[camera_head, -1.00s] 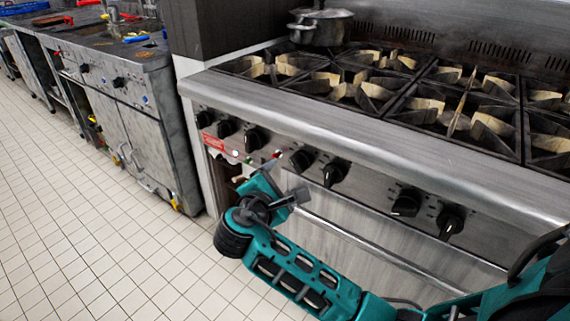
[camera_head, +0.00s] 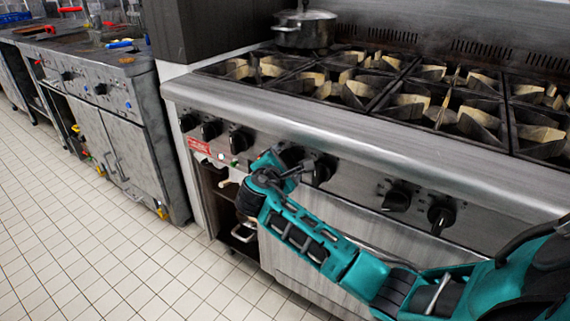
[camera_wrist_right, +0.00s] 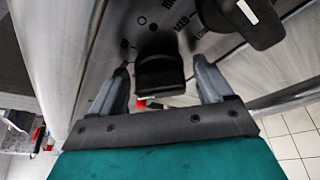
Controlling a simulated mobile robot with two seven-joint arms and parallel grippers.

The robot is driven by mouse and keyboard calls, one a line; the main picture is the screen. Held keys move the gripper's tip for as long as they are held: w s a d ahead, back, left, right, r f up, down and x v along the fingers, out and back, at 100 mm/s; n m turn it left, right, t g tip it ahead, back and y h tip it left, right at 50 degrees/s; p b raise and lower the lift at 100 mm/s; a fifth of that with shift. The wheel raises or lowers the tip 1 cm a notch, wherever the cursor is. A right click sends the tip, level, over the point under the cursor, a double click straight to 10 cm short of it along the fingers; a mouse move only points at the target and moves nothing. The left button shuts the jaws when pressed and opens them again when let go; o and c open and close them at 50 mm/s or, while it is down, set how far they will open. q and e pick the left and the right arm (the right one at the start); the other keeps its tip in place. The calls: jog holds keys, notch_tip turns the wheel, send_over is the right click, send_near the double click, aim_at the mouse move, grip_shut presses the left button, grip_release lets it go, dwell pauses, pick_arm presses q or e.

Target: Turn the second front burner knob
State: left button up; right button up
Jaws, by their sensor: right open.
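The stove's front panel has a row of black knobs. One black knob (camera_wrist_right: 160,75) sits between the two open fingers of my right gripper (camera_wrist_right: 165,88) in the right wrist view, with a gap to each finger. A neighbouring knob (camera_wrist_right: 250,22) with a white mark is at the upper right there. In the head view, my right gripper (camera_head: 292,172) is at the panel in front of a middle knob (camera_head: 291,155), partly covering it. Another knob (camera_head: 322,169) is just right of it. I cannot tell whether the gripper touches the knob. My left gripper is out of view.
More knobs (camera_head: 240,139) are to the left and others (camera_head: 397,197) to the right. The steel front rail (camera_head: 330,133) juts out above the knobs. A lidded pot (camera_head: 304,30) stands at the back left of the stove. The tiled floor (camera_head: 90,240) at left is clear.

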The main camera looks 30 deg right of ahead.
jog(key=shift+c, duration=0.3)
jog(key=c, duration=0.9)
